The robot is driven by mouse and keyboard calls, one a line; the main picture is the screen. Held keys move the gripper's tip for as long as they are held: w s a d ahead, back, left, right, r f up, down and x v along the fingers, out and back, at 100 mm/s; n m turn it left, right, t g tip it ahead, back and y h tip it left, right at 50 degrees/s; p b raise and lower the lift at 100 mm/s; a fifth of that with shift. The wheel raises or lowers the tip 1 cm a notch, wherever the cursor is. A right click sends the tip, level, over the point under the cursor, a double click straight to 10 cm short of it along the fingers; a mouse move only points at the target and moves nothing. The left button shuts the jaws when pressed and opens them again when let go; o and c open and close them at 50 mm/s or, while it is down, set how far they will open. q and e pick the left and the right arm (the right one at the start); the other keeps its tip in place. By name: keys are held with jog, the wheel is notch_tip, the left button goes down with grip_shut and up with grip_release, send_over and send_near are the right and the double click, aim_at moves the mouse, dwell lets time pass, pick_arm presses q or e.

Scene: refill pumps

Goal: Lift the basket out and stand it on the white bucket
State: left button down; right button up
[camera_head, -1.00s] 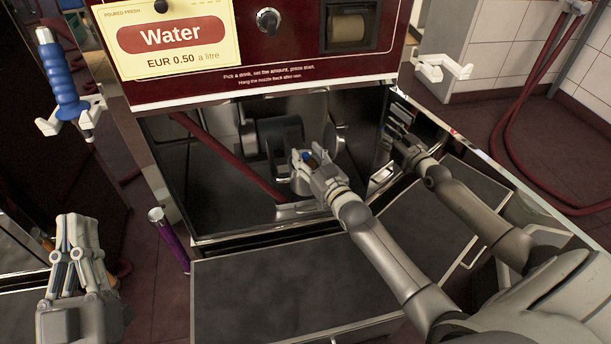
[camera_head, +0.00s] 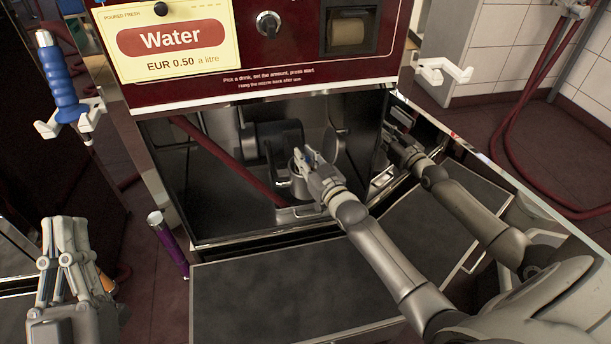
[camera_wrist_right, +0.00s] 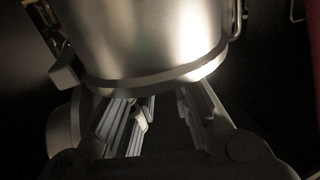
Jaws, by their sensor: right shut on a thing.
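A small grey metal cylinder (camera_head: 298,187), which I take to be the basket, is in the dark recess of the machine in the head view. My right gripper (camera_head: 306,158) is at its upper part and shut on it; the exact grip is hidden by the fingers. In the right wrist view the shiny metal cylinder (camera_wrist_right: 150,40) fills the top, with the fingers (camera_wrist_right: 155,120) just below it. My left gripper (camera_head: 66,235) is at the lower left, away from the machine; its finger gap is unclear. I see no white bucket.
The recess has shiny walls, a red hose (camera_head: 225,157) and a dark fitting (camera_head: 280,140). A flat dark panel (camera_head: 290,300) lies in front. A blue-handled nozzle (camera_head: 60,78) hangs at the left.

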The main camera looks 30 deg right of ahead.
jog(key=shift+r, duration=0.15)
